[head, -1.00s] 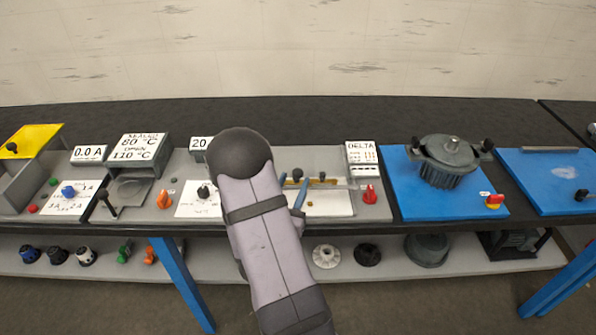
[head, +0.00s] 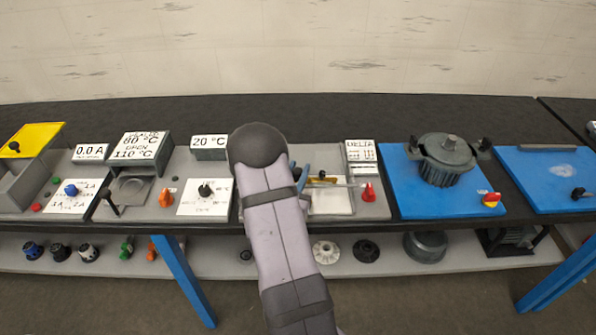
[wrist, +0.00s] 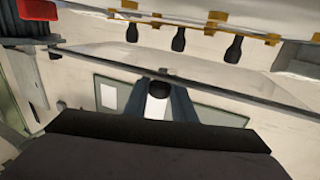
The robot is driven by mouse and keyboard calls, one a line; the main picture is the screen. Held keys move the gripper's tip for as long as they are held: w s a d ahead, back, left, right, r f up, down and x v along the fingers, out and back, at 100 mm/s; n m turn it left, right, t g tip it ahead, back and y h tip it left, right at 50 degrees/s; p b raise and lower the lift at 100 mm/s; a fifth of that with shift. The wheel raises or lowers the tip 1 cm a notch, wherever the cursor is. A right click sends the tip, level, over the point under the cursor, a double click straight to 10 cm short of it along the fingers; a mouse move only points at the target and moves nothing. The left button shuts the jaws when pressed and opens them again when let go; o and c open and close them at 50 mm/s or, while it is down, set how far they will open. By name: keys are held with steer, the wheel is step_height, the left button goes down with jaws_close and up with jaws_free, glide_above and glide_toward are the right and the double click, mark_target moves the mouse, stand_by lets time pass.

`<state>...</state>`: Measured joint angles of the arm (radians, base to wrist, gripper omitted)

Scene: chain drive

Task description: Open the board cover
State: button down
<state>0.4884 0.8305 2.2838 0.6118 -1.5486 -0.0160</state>
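The board cover (wrist: 215,75) is a clear sheet with a dark front edge, seen in the wrist view. In the head view it lies over the white terminal board (head: 330,205), by the DELTA display. My gripper (wrist: 158,92) is at the middle of the cover's front edge. Its dark blue fingers stand close on both sides of a black knob (wrist: 160,87) and appear shut on it. In the head view my arm hides most of my gripper (head: 304,178) and the knob.
A red switch (head: 368,192) is just right of the board. Brass bars with black terminals (wrist: 178,40) show beyond the cover in the wrist view. A blue panel with a motor (head: 447,160) stands farther right. A white dial plate (head: 200,208) is at left.

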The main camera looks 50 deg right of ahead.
mark_target(298, 162)
steer(key=shift+w+d+b, duration=0.7)
steer(key=shift+w+d, duration=0.7)
steer(key=c, duration=1.5)
jaws_free()
steer(key=shift+a, duration=0.1)
steer(key=b+v, duration=0.2)
steer(key=v, duration=0.4)
steer(key=shift+f, duration=0.1)
steer(key=shift+s+a, duration=0.35)
steer(key=shift+a, duration=0.2)
